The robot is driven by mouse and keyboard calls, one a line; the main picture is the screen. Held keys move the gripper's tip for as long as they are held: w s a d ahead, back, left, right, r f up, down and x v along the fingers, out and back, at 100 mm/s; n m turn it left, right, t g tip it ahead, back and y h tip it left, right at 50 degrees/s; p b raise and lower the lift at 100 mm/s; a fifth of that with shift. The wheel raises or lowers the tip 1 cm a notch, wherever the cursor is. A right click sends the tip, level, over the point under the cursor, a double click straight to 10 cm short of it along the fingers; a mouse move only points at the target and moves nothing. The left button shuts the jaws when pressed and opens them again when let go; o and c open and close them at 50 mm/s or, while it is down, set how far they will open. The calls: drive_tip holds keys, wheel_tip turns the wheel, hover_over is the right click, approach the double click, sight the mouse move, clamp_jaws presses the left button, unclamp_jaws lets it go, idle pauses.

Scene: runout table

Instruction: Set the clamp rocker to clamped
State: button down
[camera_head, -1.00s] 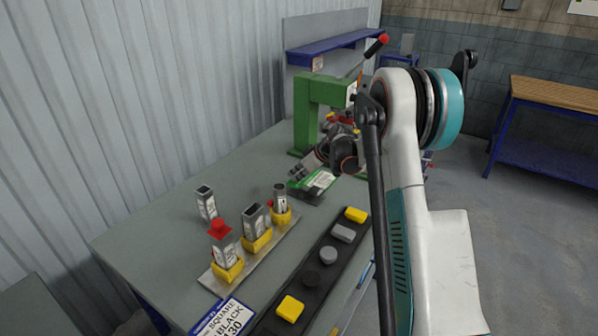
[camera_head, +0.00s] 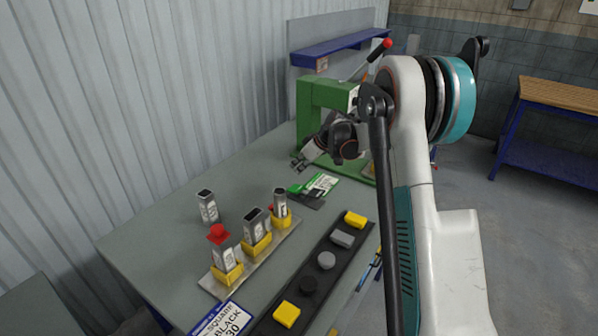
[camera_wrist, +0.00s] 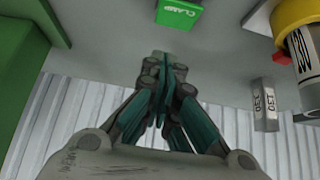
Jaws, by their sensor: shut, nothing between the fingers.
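My gripper (camera_head: 298,165) is shut and empty, above the table and behind this piece. In the wrist view its closed fingers (camera_wrist: 160,72) point toward the table, apart from the green part.
A green press (camera_head: 310,110) with a red-knobbed lever stands behind my gripper. Yellow holders (camera_head: 258,243) with tubes stand at the front left, a loose tube (camera_head: 207,207) beside them. A dark strip (camera_head: 310,285) with several coloured pieces runs along the front edge.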

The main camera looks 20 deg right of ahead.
drive_tip(key=p+v, duration=0.1)
drive_tip(key=v, duration=0.6)
drive_tip(key=shift+a+r, duration=0.25)
drive_tip(key=shift+r, duration=0.2)
